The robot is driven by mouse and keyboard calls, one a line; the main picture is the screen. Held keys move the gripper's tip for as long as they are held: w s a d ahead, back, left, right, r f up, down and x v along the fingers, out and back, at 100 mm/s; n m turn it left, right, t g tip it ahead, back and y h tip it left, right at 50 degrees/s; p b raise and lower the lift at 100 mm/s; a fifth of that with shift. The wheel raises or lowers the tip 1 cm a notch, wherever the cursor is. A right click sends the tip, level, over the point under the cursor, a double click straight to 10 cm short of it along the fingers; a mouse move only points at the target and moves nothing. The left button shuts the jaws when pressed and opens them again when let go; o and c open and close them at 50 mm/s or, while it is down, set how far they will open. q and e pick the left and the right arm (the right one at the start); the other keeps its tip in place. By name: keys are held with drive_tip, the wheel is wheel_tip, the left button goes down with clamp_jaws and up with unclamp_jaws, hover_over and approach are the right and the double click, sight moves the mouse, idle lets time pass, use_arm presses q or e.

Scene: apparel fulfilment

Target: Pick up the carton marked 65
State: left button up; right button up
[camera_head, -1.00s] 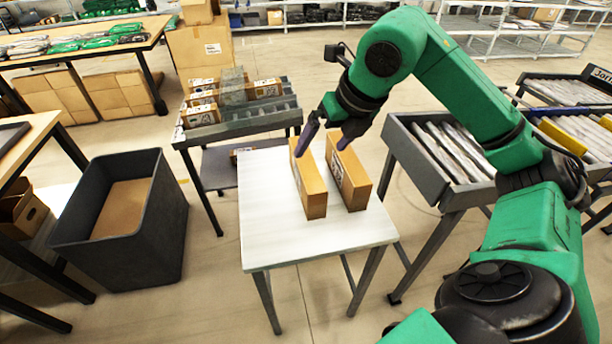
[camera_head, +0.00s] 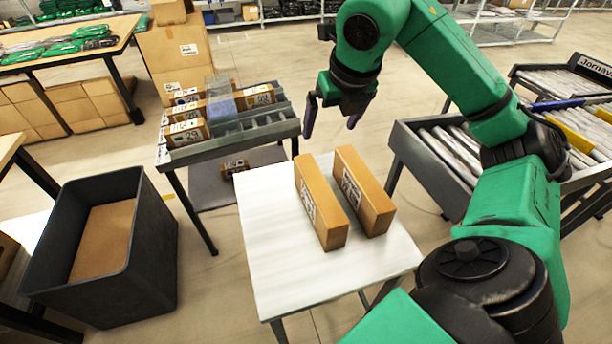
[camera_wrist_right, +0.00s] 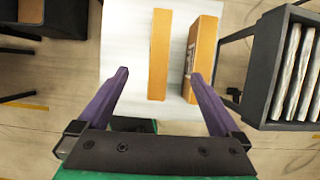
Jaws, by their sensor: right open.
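Two tall narrow brown cartons stand side by side on a white table: a left carton (camera_head: 325,215) and a right carton (camera_head: 368,195). Both have printed labels on their left sides, too small to read, so I cannot tell which carton is marked 65. My right gripper (camera_head: 331,126) is open and empty, above and beyond the table's far edge, apart from both cartons. In the right wrist view its purple fingers (camera_wrist_right: 159,75) are spread, with the left carton (camera_wrist_right: 159,60) and right carton (camera_wrist_right: 203,50) ahead. My left gripper is not in view.
The white table (camera_head: 268,240) is bare around the cartons. A roller rack (camera_head: 240,130) at the back left holds several labelled cartons (camera_head: 187,132); another carton (camera_head: 234,168) lies below. A dark bin (camera_head: 150,250) stands left. A grey roller trolley (camera_head: 425,160) stands right.

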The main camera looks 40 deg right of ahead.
drive_tip(key=b+x, duration=0.1)
drive_tip(key=x, duration=0.2)
drive_tip(key=b, duration=1)
hover_over(319, 186)
drive_tip(key=s+a, duration=0.1)
drive_tip(key=s, duration=0.2)
wheel_tip(319, 186, down, 13)
drive_tip(key=shift+a+f, duration=0.1)
drive_tip(key=x, duration=0.8)
drive_tip(key=shift+w+f+p, duration=0.1)
drive_tip(key=shift+f+p, duration=0.1)
drive_tip(key=shift+p, duration=0.1)
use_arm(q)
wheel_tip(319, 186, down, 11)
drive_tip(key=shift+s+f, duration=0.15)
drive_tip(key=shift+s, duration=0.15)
use_arm(e)
drive_tip(key=shift+r, duration=0.1)
clamp_jaws()
